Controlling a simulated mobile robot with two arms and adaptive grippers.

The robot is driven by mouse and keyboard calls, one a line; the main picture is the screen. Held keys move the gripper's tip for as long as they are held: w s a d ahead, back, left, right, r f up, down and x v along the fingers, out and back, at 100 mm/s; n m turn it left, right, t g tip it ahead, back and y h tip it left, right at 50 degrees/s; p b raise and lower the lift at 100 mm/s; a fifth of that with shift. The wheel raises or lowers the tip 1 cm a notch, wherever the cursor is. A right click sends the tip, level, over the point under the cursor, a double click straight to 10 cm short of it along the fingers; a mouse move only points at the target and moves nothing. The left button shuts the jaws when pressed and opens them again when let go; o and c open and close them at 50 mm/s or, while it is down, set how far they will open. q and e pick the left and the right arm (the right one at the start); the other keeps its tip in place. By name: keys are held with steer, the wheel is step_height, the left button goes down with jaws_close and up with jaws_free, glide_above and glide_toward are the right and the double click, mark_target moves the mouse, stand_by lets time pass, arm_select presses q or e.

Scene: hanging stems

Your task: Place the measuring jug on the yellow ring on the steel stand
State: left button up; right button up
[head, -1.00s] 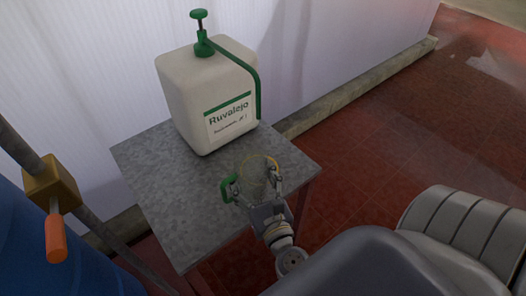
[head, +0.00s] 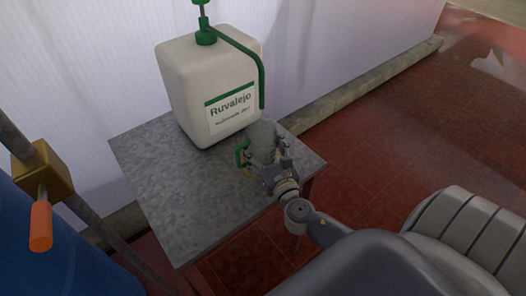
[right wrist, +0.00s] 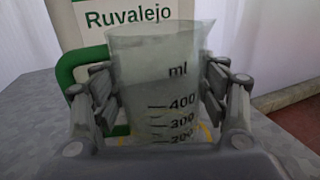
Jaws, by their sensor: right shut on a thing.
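My right gripper (head: 267,160) is shut on the measuring jug (head: 262,140), with one finger on each side of its wall. The jug is see-through and greyish, with a green handle (head: 241,152) on its left. In the right wrist view the jug (right wrist: 155,75) looks upright, its ml marks facing me. Parts of the yellow ring (right wrist: 207,135) show low behind the jug. The ring lies on the steel stand (head: 165,190), mostly hidden by jug and gripper. I cannot tell whether the jug's base touches it. My left gripper is out of view.
A white Ruvalejo canister (head: 205,85) with a green pump stands at the back of the stand; its green spout (head: 262,95) ends close above the jug. A blue barrel (head: 60,245) and an orange handle (head: 40,226) are at left. The stand's front left is clear.

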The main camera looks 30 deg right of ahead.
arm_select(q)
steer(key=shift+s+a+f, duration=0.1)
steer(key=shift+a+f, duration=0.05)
arm_select(e)
steer(key=shift+f, duration=0.1)
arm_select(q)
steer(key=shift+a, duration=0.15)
arm_select(e)
steer(key=o, duration=1.1)
steer(key=shift+f, duration=0.15)
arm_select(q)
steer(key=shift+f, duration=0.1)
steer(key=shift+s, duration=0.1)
